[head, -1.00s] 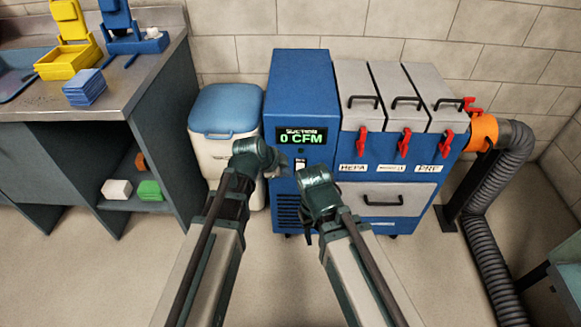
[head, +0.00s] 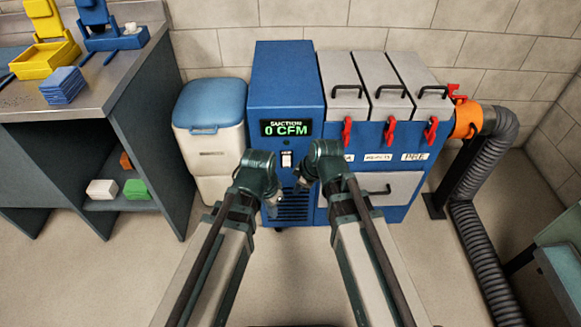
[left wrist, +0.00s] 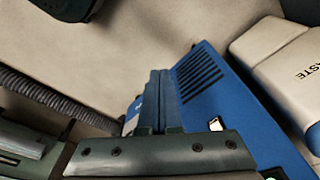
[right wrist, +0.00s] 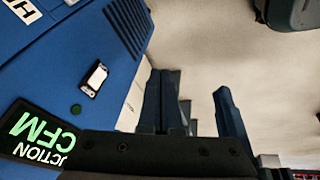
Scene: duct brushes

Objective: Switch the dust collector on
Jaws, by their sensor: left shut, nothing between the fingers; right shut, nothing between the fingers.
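The blue dust collector (head: 285,85) stands against the wall. Its display (head: 286,129) reads "SUCTION 0 CFM" in green. Below it is a small white switch (head: 286,159), also seen in the right wrist view (right wrist: 94,79) and the left wrist view (left wrist: 215,124). My left gripper (head: 271,207) is shut and empty, in front of the cabinet below and left of the switch. My right gripper (head: 302,180) is shut and empty, below and right of the switch. Neither appears to touch the switch. The fingertips are small and partly hidden in the head view.
A white bin with a blue lid (head: 210,115) stands left of the collector. Filter boxes with red clamps (head: 390,129) and an orange collar with a grey hose (head: 470,200) are on the right. A workbench (head: 110,80) is at left. Floor in front is clear.

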